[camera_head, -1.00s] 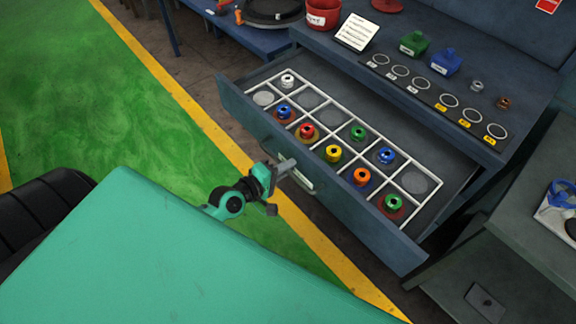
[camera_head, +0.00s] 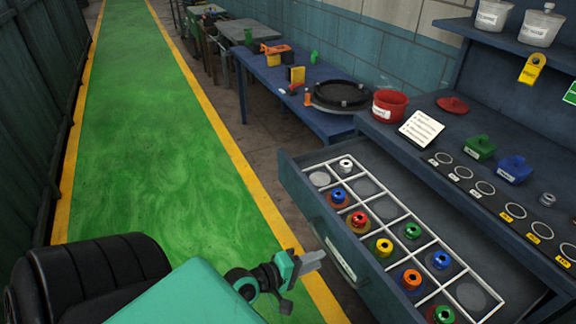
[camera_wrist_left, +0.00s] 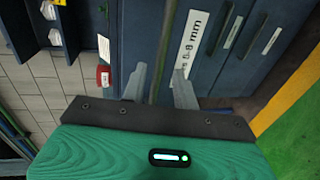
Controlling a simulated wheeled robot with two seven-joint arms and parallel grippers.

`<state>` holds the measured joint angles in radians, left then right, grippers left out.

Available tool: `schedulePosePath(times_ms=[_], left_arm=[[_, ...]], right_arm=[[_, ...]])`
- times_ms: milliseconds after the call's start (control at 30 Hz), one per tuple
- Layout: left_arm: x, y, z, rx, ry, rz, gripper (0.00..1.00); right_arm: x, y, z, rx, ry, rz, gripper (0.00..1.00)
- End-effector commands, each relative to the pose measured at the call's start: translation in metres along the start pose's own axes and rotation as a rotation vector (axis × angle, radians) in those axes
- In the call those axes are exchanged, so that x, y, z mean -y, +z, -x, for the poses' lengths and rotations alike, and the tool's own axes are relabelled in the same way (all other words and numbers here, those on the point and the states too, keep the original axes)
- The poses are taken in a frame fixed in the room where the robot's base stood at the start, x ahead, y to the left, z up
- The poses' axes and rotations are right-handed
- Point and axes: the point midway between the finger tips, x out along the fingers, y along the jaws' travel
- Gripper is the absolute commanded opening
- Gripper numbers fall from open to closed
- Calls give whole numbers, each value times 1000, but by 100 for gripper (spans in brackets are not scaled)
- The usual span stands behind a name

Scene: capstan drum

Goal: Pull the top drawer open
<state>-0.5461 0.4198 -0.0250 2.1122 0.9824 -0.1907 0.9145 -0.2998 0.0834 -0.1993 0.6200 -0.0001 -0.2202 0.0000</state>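The top drawer (camera_head: 312,207) is pulled well out of the blue workbench. Its white-lined compartments hold several coloured knob-like parts, and a pale label (camera_head: 340,257) is on its front. My left gripper (camera_head: 316,258) is just outside the drawer front, beside the label. In the left wrist view its two fingers (camera_wrist_left: 159,88) are spread apart, with a large label (camera_wrist_left: 190,45) on the blue front beyond them. A thin bar runs between the fingers in that view; I cannot tell whether they touch it. My right gripper is not in view.
The bench top holds a red tub (camera_head: 389,105), a white card (camera_head: 421,129), green (camera_head: 480,148) and blue (camera_head: 514,169) blocks and marked rings. A blue table (camera_head: 262,72) stands behind. The green floor lane (camera_head: 150,130) at left is clear.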

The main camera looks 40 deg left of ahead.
Motion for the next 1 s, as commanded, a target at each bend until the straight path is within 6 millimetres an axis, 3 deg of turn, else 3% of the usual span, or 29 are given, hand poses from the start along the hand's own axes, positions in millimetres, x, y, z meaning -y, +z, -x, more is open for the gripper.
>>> schedulePosePath(times_ms=[200, 500, 1000], left_arm=[[4, 0, 34, 1, -4, -1, 30], [2, 0, 68, 1, -2, -1, 30], [0, 0, 78, 0, 0, 0, 30]], right_arm=[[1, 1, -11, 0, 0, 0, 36], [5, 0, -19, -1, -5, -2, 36], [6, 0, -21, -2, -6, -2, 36]])
